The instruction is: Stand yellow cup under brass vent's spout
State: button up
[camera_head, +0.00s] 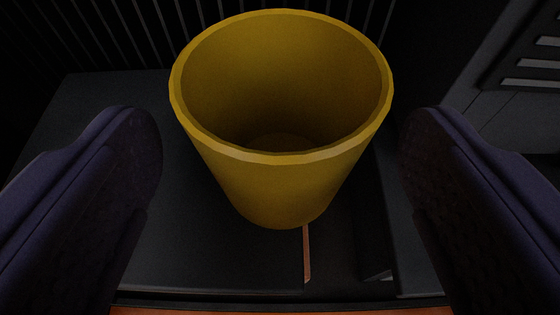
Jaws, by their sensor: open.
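The yellow cup (275,180) is upright, with its open mouth toward me, and looks empty inside. It stands on or over a dark flat slab; its base meets the slab near the slab's right edge. My gripper (280,150) is open, one dark finger on each side of the cup. Gaps show between both fingers and the cup wall. I do not see the brass vent or its spout in this view.
The dark slab (160,240) extends to the left. Dark vertical bars (100,35) rise behind it. A grey slotted panel (530,75) is at the upper right. A thin copper-coloured strip (307,255) shows below the cup, and an orange edge (280,311) runs along the bottom.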

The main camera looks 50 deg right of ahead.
aim_at(280, 185)
jog(key=shift+b+x, duration=0.55)
jog(key=shift+x, duration=1.05)
jog(key=c, duration=1)
